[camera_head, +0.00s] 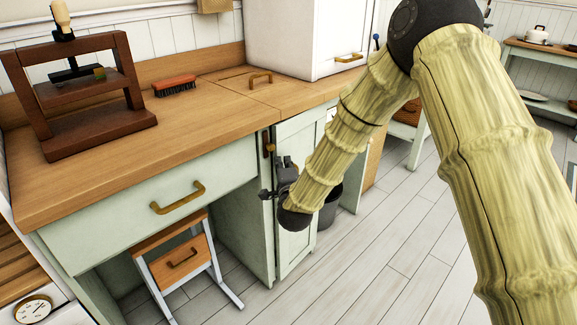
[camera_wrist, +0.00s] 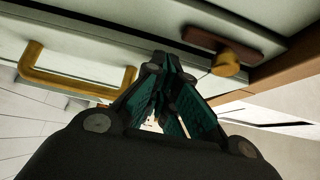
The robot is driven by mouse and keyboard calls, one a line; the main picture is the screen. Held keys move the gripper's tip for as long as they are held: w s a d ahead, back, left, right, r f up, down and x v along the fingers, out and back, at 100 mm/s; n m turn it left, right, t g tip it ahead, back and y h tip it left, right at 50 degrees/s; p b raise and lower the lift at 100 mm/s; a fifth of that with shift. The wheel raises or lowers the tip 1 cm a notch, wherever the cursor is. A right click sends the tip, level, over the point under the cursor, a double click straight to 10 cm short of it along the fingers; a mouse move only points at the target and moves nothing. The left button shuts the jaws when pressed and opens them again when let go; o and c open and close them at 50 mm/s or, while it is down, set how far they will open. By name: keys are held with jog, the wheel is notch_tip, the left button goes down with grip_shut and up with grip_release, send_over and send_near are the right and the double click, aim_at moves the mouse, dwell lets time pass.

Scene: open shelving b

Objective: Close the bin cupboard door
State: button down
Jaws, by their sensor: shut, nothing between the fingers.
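The bin cupboard door (camera_head: 298,240) is a pale green panel under the counter in the head view. Its exact angle is hard to judge, as my arm covers much of it. My gripper (camera_head: 278,180) is at the door's left side, with its fingers shut and empty. In the wrist view my gripper (camera_wrist: 170,90) is close to a pale surface, between a brass handle (camera_wrist: 78,78) and a brown latch with a brass knob (camera_wrist: 226,63). Whether it touches is unclear. A dark grey bin (camera_head: 329,208) shows to the right of the door, partly behind my arm.
The wooden counter (camera_head: 215,110) carries a brown press (camera_head: 95,125), a brush (camera_head: 175,86) and a white box-like cabinet (camera_head: 295,35). A step stool (camera_head: 178,256) stands under the drawer (camera_head: 150,205). The plank floor (camera_head: 375,265) is clear at right.

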dwell(0.3)
jog(key=s+d, duration=0.3)
jog(key=s, duration=0.9)
jog(key=shift+d+p, duration=0.35)
jog(key=shift+p, duration=0.05)
jog(key=c, duration=1.7)
grip_release()
jog(key=shift+s, duration=0.25)
jog(key=shift+c, duration=0.2)
jog(key=shift+o, duration=1.4)
jog(key=shift+w+d+f+n, duration=0.1)
jog(key=shift+f+n, duration=0.05)
jog(key=shift+n, duration=0.25)
jog(key=w+d+f+n+y+b, duration=0.1)
jog(key=w+d+f+n, duration=0.15)
jog(key=n, duration=0.65)
jog(key=w+d+f+n+y, duration=0.1)
jog(key=w+f+n, duration=0.25)
jog(key=n, duration=0.65)
jog(key=x, duration=0.6)
jog(key=a+f+b+x, duration=0.1)
jog(key=x, duration=0.3)
jog(key=shift+s, duration=0.1)
